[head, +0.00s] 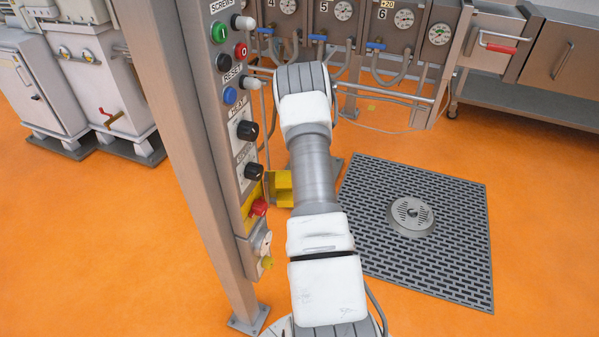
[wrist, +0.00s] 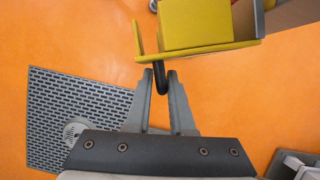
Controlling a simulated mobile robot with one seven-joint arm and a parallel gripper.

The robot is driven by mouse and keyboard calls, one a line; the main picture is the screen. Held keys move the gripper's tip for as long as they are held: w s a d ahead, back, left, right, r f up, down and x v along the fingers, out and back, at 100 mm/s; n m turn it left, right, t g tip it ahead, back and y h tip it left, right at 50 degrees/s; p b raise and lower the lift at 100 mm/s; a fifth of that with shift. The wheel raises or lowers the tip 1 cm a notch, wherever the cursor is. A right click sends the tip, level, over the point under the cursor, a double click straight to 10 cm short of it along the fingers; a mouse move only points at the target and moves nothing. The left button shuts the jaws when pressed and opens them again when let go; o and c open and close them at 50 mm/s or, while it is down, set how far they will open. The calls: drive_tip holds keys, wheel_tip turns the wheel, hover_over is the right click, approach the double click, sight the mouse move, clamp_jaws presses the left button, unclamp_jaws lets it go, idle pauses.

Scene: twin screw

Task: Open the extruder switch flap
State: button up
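The yellow flap (wrist: 195,24) is a box-shaped cover with a flat rim, at the top of the wrist view. In the head view a yellow box-shaped part (head: 280,188), likely this flap, sticks out right of the control panel, partly behind my arm. My gripper is hidden there. I cannot tell how far the flap is swung.
The control panel (head: 237,117) on a grey post carries buttons, black knobs and a red knob (head: 259,207), close left of my arm. A floor grate (head: 455,250) lies to the right. Gauges and hoses (head: 385,60) line the back. The orange floor between is mostly clear.

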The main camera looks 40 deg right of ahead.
drive_tip(key=shift+o, duration=1.4)
drive_tip(key=p+v, duration=0.3)
drive_tip(key=v, duration=1.4)
drive_tip(key=shift+r, duration=0.25)
